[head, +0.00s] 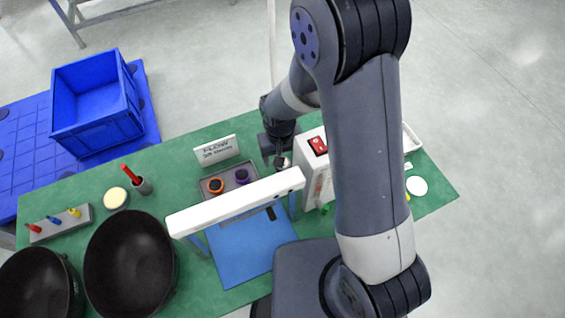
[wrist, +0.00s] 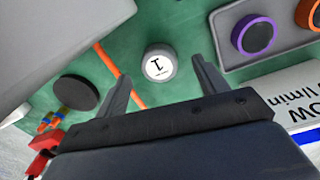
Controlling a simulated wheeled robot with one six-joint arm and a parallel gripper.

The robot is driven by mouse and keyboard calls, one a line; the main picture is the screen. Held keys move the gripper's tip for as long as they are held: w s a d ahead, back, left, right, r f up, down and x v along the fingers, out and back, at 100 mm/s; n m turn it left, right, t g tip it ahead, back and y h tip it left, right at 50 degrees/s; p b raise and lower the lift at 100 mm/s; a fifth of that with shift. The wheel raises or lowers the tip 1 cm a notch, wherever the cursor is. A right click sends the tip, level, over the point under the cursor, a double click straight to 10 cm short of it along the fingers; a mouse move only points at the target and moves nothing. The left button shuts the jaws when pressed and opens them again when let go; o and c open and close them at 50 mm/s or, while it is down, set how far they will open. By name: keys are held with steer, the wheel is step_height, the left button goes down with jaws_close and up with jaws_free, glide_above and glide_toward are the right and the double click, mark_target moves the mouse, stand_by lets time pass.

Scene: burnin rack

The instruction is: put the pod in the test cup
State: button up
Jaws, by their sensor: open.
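My gripper (wrist: 160,68) points down at the table, its two fingers apart and nothing between them touching. A small pale canister (wrist: 159,63) with a white top and a dark mark lies between and beyond the fingertips in the wrist view. In the head view my gripper (head: 279,160) is beside the white box. A grey tray (head: 228,173) holds an orange-ringed round piece (head: 216,186) and a purple-ringed one (head: 241,176); the purple one (wrist: 254,35) also shows in the wrist view. I cannot tell which of these is the pod or the test cup.
A white box with a red switch (head: 318,145) stands right of my gripper. A white bar (head: 236,203) spans above a blue mat. A FLOW sign (head: 216,151) stands behind the tray. A black disc (wrist: 76,93) and an orange cable (wrist: 106,60) lie nearby. Black bowls (head: 130,262) are at left.

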steer(key=shift+d+f, duration=0.1)
steer(key=shift+f, duration=1.45)
steer(key=c, duration=1.1)
steer(key=shift+w+r, duration=0.1)
steer(key=shift+r, duration=0.05)
steer(key=shift+c, duration=0.2)
